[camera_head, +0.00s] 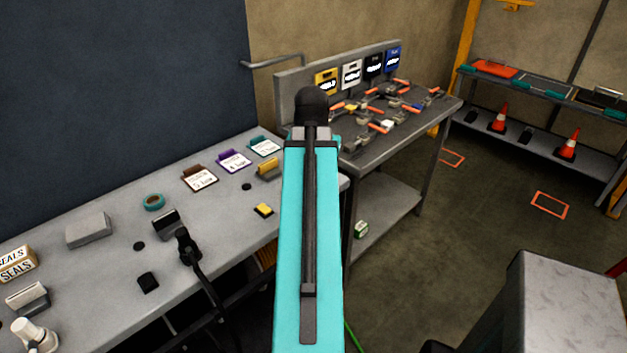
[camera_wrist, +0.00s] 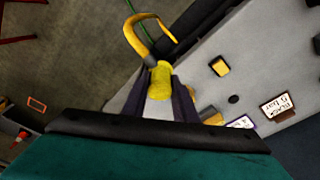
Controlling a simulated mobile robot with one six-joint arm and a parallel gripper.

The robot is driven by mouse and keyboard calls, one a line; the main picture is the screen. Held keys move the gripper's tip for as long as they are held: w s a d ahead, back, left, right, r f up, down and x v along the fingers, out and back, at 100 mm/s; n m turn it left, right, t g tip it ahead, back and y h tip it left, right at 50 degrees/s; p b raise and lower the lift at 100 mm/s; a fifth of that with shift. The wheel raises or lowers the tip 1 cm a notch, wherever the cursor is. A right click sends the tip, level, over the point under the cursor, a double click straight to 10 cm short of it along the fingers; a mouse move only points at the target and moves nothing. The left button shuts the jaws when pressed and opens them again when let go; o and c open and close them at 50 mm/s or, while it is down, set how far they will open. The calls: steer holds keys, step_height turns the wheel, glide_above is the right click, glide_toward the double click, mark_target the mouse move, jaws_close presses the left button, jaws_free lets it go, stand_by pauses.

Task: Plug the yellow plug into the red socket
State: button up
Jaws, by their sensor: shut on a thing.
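The yellow plug (camera_wrist: 160,80) is between the dark fingers of my gripper (camera_wrist: 161,100) in the wrist view, with the gripper shut on it. A yellow cable (camera_wrist: 135,32) curves up and to the left from the plug. Plug and fingers are over the bench edge in that view, apart from the bench things. In the head view my turquoise arm hides the gripper and the plug. I cannot make out a red socket in either view.
The grey bench (camera_head: 112,203) carries a black-and-yellow block (camera_head: 263,210), a yellow block (camera_head: 268,169), a teal tape roll (camera_head: 154,202), a black standing piece (camera_head: 188,247) and label stands (camera_head: 201,178). A tool table (camera_head: 405,118) stands behind.

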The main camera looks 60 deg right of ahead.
steer(key=w+a+n+b, duration=0.1)
steer(key=w+a+n, duration=0.3)
steer(key=w+a, duration=0.7)
steer(key=w+a+n+b, duration=0.1)
steer(key=w+a+n, duration=0.2)
steer(key=w+a, duration=0.85)
steer(key=w+a+n, duration=0.2)
steer(key=w+a, duration=0.3)
steer(key=a, duration=0.4)
steer(key=w+a+n+y+b, duration=0.1)
steer(key=w+a+n, duration=0.2)
steer(key=w+a, duration=0.2)
steer(key=w+a+n+t, duration=0.1)
steer(key=w+a, duration=0.4)
steer(key=a, duration=0.7)
steer(key=shift+a+f+n+y, duration=0.35)
steer(key=shift+f+n+y, duration=0.1)
steer(key=shift+n, duration=0.35)
steer(key=shift+s, duration=0.15)
